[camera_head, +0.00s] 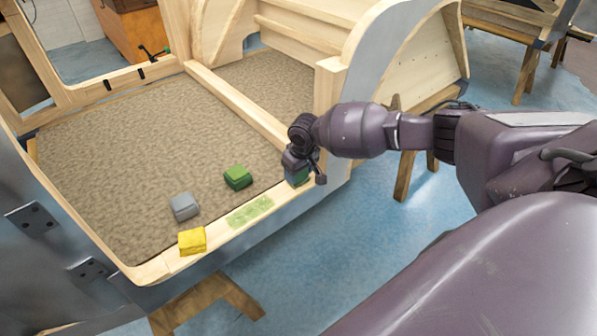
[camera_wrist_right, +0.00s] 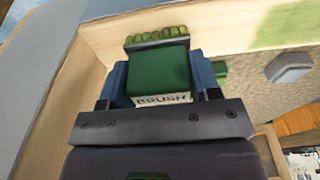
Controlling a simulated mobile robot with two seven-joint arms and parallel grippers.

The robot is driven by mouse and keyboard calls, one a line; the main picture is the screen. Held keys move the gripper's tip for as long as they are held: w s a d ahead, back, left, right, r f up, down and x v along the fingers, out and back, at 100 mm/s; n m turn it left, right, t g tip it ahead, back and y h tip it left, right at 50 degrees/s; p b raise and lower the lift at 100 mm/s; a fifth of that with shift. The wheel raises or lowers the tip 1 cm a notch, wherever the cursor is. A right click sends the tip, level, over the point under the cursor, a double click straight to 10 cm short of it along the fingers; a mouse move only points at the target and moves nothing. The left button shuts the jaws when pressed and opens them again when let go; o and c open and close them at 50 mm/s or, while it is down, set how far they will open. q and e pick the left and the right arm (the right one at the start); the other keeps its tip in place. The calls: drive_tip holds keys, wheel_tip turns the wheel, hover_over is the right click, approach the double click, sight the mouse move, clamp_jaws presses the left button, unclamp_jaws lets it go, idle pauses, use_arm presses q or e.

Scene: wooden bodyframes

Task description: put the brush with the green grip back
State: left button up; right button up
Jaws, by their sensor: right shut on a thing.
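The green-grip brush (camera_wrist_right: 159,73) shows in the right wrist view as a green block with a white BRUSH label and green bristle tufts at its far end. My right gripper (camera_head: 297,168) is shut on it, with a blue finger on each side. In the head view the gripper is over the wooden sill near the corner post, and only a bit of the brush (camera_head: 300,177) shows below it. I cannot tell whether the brush touches the sill. A light green patch (camera_head: 250,212) marks the sill to the left of the gripper. My left gripper is out of view.
A green block (camera_head: 238,177) and a grey block (camera_head: 185,206) lie on the brown carpet (camera_head: 130,165). The wooden corner post (camera_head: 327,85) rises close behind my right gripper.

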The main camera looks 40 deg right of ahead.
sight(302, 181)
drive_tip(key=o, duration=0.5)
drive_tip(key=shift+f, duration=0.15)
drive_tip(key=o, duration=0.5)
wheel_tip(302, 181, up, 11)
drive_tip(key=s+p, duration=0.2)
drive_tip(key=s+a+f+n+t+y, duration=0.2)
drive_tip(key=s+a+f+t+y, duration=0.2)
drive_tip(key=s+a+f, duration=0.95)
drive_tip(key=s+d+t+h, duration=0.1)
drive_tip(key=s+t, duration=0.1)
drive_tip(key=s, duration=0.2)
drive_tip(key=s+d+m+t+h, duration=0.1)
drive_tip(key=s+h, duration=0.1)
drive_tip(key=s, duration=0.3)
drive_tip(key=s+d+t+h, duration=0.1)
drive_tip(key=s+t, duration=0.1)
drive_tip(key=s, duration=0.3)
drive_tip(key=shift+s+f+m+t, duration=0.25)
drive_tip(key=shift+f+m+t, duration=0.05)
drive_tip(key=shift+f+m, duration=0.1)
